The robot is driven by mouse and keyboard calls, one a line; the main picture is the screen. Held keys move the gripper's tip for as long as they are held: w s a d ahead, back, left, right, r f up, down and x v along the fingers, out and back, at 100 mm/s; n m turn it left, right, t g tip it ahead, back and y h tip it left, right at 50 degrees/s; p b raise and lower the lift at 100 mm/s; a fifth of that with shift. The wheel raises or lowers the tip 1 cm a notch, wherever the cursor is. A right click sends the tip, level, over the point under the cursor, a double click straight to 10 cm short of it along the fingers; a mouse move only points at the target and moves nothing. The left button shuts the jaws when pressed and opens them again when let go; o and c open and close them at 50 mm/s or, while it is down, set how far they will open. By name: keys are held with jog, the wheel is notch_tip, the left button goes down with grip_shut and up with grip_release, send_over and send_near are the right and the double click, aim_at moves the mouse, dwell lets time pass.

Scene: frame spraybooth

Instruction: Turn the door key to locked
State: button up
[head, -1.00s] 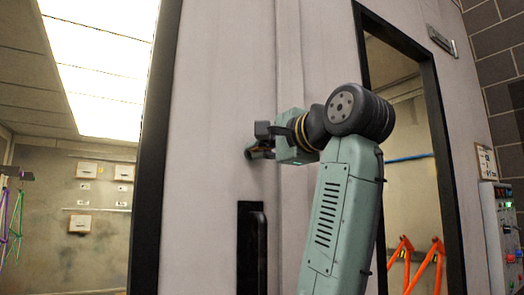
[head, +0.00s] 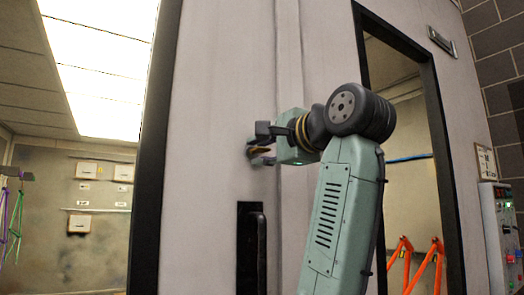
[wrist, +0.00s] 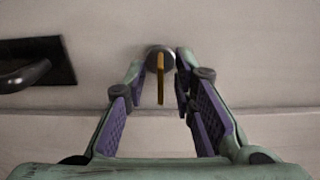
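The door key (wrist: 160,80) is brass-coloured and sits in a round dark lock (wrist: 158,54) on the pale door (head: 215,100). In the wrist view its bow points straight down the picture, between my fingers. My gripper (wrist: 158,100) is open around the key, with a gap on both sides and neither finger visibly touching it.
A black door handle (head: 252,245) on a dark plate is below the lock. A window opening (head: 405,150) with a black frame is at right, orange frames (head: 427,265) behind it. A control panel (head: 500,235) stands at far right. The lit booth is at left.

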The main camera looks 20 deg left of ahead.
jog(key=v, duration=1.1)
jog(key=shift+s+d, duration=0.25)
jog(key=shift+d, duration=0.05)
